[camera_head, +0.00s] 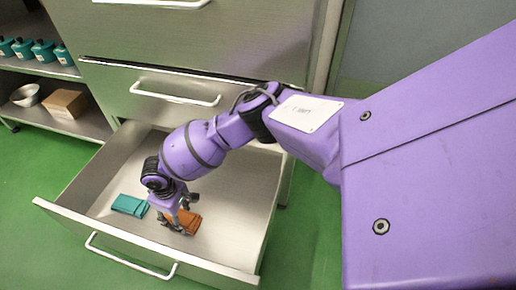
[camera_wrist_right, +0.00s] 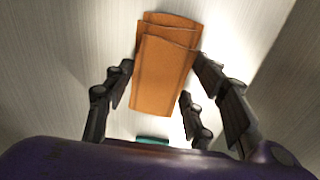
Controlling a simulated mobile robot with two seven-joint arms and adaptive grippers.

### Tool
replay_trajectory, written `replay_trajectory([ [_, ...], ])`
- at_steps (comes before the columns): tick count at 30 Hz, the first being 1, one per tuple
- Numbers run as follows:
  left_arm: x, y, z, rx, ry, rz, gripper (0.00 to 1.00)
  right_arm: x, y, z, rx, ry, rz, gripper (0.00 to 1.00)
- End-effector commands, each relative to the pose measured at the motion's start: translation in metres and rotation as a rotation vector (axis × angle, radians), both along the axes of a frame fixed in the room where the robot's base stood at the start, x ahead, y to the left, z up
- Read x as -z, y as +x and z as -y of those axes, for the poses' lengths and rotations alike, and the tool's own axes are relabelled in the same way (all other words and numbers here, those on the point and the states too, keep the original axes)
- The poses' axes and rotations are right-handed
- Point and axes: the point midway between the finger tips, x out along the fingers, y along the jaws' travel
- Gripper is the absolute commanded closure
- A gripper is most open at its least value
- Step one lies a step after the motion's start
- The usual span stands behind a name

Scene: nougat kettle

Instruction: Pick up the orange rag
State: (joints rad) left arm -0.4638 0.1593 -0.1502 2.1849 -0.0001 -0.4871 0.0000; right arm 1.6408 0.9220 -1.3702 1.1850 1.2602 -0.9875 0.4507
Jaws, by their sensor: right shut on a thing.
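The orange rag (camera_head: 186,221) is a folded cloth in the open drawer, partly hidden by my right gripper in the head view. In the right wrist view, the orange rag (camera_wrist_right: 163,75) shows its layered folds between the fingers. My right gripper (camera_head: 178,222) points down into the drawer, and in the wrist view its fingers (camera_wrist_right: 165,78) are at both sides of the rag, shut on it. I cannot tell whether the rag is clear of the drawer floor. My left gripper is not in view.
The open drawer (camera_head: 85,228) has walls all round and a front handle (camera_head: 130,262). A folded teal rag (camera_head: 130,205) lies left of the gripper; its edge shows in the wrist view (camera_wrist_right: 152,140). Shelves at left hold teal bottles (camera_head: 43,50), a bowl (camera_head: 26,95) and a box (camera_head: 66,103).

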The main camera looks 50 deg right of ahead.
Motion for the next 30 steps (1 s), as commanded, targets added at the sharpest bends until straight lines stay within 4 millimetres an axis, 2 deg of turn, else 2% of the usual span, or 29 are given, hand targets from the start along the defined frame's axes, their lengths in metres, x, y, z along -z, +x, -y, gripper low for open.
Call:
replay_trajectory([
  [5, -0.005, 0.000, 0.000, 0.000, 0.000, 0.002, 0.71, -0.009, 0.000, 0.000, 0.001, 0.002, 0.002, 0.73],
  [11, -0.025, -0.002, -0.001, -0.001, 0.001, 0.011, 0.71, -0.048, -0.001, 0.001, 0.002, 0.000, 0.000, 0.73],
  [15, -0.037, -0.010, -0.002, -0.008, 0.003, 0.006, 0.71, -0.076, -0.001, 0.001, 0.001, 0.000, 0.001, 0.73],
  [18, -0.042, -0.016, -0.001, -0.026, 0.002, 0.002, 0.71, -0.089, -0.002, 0.001, 0.002, 0.000, -0.001, 0.73],
  [23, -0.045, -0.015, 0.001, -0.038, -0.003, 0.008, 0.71, -0.098, -0.002, 0.001, 0.001, -0.001, -0.004, 0.73],
  [30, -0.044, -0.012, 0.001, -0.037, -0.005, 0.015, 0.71, -0.098, -0.002, 0.001, 0.001, -0.001, -0.004, 0.73],
])
